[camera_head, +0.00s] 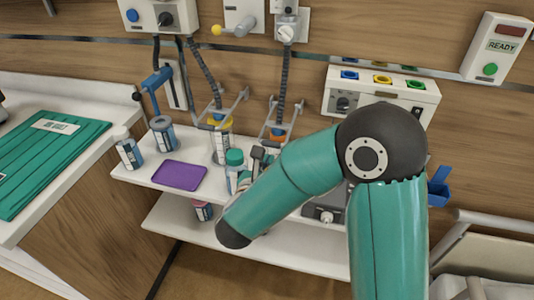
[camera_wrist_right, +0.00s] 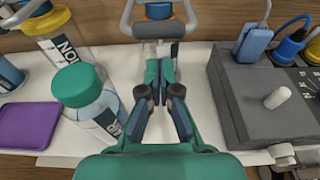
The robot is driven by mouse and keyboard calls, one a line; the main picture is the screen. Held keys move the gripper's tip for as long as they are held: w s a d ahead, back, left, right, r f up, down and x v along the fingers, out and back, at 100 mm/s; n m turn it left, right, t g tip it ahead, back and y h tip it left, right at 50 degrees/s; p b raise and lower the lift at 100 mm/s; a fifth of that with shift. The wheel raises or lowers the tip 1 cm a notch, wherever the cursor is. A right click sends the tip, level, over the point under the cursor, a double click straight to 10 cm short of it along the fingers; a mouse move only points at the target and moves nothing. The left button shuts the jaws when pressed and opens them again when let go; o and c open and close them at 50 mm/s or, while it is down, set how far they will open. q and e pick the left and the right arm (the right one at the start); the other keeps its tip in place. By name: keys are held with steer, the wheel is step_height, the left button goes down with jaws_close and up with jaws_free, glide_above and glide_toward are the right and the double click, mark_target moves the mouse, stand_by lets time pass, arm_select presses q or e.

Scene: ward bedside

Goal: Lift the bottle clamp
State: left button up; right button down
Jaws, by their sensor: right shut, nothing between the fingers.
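A grey metal bracket with a looped handle, which looks like the bottle clamp (camera_wrist_right: 159,29), is at the top middle of the right wrist view, with an orange and blue part inside its frame. In the head view, the clamp (camera_head: 281,127) shows below a hanging hose at the back of the upper shelf. My right gripper (camera_wrist_right: 160,71) is shut and empty, its fingertips together just in front of the clamp's lower edge. Whether they touch it is unclear. In the head view, my right gripper (camera_head: 258,158) is partly hidden by my arm. My left gripper is out of view.
A teal-capped bottle (camera_wrist_right: 90,100) stands close to the left of my right gripper. A yellow-topped jar (camera_wrist_right: 58,38) is behind it. A grey box with plugs (camera_wrist_right: 265,100) stands close on the right. A purple tray (camera_head: 180,176) lies at the left on the white shelf (camera_head: 215,187).

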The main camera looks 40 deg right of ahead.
steer(key=shift+w+d+r, duration=0.2)
steer(key=shift+d+r, duration=0.05)
steer(key=shift+r, duration=0.4)
